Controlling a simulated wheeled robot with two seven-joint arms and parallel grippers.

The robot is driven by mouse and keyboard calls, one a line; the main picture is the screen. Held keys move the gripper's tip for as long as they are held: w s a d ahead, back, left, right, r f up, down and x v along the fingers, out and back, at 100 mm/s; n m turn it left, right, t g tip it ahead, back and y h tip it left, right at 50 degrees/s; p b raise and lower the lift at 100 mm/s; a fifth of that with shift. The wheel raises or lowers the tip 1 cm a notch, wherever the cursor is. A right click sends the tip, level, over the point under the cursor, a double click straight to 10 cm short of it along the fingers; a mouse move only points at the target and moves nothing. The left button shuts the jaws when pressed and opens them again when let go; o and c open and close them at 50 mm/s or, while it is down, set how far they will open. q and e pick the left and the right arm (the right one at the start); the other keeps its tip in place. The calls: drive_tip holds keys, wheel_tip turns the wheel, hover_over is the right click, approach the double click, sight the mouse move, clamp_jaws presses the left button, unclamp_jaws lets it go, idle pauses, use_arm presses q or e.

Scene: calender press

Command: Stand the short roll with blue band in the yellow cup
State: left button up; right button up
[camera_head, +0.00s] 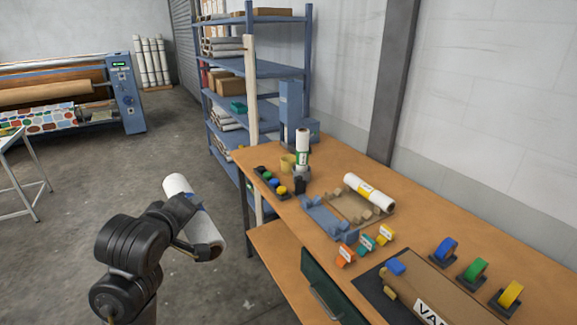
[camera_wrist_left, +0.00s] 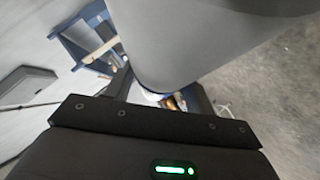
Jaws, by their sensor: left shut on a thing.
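A white roll (camera_head: 207,233) is in my left gripper (camera_head: 193,222), over the floor to the left of the workbench. It is tilted, its upper end leaning left, and a bit of blue shows at its middle beside the fingers. My left gripper is shut around the middle of this roll. In the left wrist view a large grey-white surface of the roll (camera_wrist_left: 220,45) fills the top, and its band is not visible there. The yellow cup (camera_head: 287,163) stands near the bench's far left corner, partly behind other things. My right gripper is not in view.
On the bench (camera_head: 420,213), a green-banded roll (camera_head: 303,146) stands upright right of the cup. A yellow-banded roll (camera_head: 369,192) lies on a tray. A dark rack of coloured pieces (camera_head: 270,182) sits in front of the cup. A blue shelf (camera_head: 279,68) stands behind.

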use_arm(q)
wheel_tip(320, 180, down, 8)
drive_tip(key=s+b, duration=0.1)
drive_tip(key=s, duration=0.1)
drive_tip(key=shift+f+b, duration=0.15)
drive_tip(key=shift+b, duration=0.25)
